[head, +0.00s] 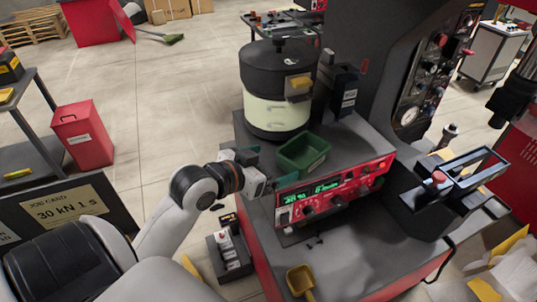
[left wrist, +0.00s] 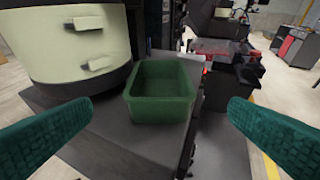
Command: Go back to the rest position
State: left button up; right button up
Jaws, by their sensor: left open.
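My left gripper (head: 247,163) is open and empty, just left of a green bin (head: 303,154) in the head view. In the left wrist view its two teal fingers stand wide apart, and the green bin (left wrist: 160,92) shows between and beyond them, apart from both. The bin looks empty and sits upright on the grey machine top (head: 350,137). My right gripper is not in view.
A black and cream bowl feeder (head: 276,112) stands behind the bin. A red control panel (head: 335,187) lies in front of it. A yellow scoop (head: 301,280) is at the bottom. A red bin (head: 83,135) stands at left, with open floor between.

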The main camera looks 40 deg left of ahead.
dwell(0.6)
pick_arm(q)
jog(key=s+d+f+g+y, duration=0.1)
jog(key=s+d+f+g, duration=0.35)
jog(key=s+f, duration=0.5)
jog(key=s+d+f+g+y, duration=0.1)
jog(key=s+d+f+g, duration=0.4)
jog(key=s+f, duration=0.4)
notch_tip(320, 180, down, 29)
jog(key=w+a+g+b, duration=0.1)
jog(key=g+b, duration=0.1)
jog(key=b, duration=0.2)
jog(key=s+a+f+b, duration=0.1)
jog(key=s+f+b, duration=0.1)
jog(key=s+f, duration=0.6)
jog(key=s+a+f+b, duration=0.2)
jog(key=s+f, duration=0.7)
jog(key=f, duration=0.5)
jog(key=shift+m+g, duration=0.4)
jog(key=shift+g, duration=0.05)
jog(key=shift+s, duration=0.1)
